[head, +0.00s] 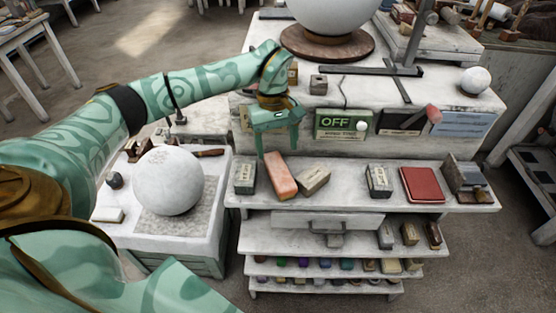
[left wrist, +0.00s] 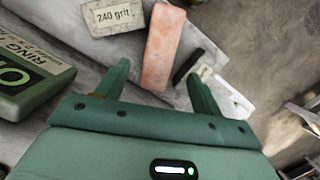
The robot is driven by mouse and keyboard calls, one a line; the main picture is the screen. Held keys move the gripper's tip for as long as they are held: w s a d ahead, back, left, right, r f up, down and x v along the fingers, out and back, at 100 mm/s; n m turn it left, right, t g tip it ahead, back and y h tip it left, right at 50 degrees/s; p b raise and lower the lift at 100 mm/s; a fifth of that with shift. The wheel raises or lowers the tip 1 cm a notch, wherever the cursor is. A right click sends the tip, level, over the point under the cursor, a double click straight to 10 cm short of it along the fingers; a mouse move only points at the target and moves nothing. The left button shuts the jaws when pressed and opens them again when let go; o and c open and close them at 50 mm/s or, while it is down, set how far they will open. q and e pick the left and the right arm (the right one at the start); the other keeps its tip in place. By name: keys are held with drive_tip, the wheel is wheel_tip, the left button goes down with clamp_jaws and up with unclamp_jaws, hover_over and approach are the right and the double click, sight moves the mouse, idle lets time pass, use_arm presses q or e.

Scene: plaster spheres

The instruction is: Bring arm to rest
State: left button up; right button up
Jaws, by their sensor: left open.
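My left arm reaches in from the left across the white sphere's stand. Its green gripper (head: 276,151) points down in front of the white bench, over the shelf's left part. In the left wrist view the two fingers (left wrist: 158,84) are spread apart with nothing held between them. A pink block (head: 280,176) lies on the shelf just below the fingertips; it also shows in the left wrist view (left wrist: 161,48) beyond them. I cannot tell the exact gap, but the fingers are not closed around it. My right gripper is not in view.
A grit block (head: 312,181) and a dark-sided block (head: 245,177) flank the pink block. A green OFF sign (head: 343,124) stands right of the gripper. A white sphere (head: 168,181) rests on a low stand below my forearm. A larger sphere (head: 335,14) sits on the bench.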

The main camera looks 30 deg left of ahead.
use_arm(q)
drive_tip(key=r, duration=0.3)
drive_tip(key=shift+w+a, duration=0.1)
drive_tip(key=shift+a, duration=0.1)
drive_tip(key=shift+f, duration=0.1)
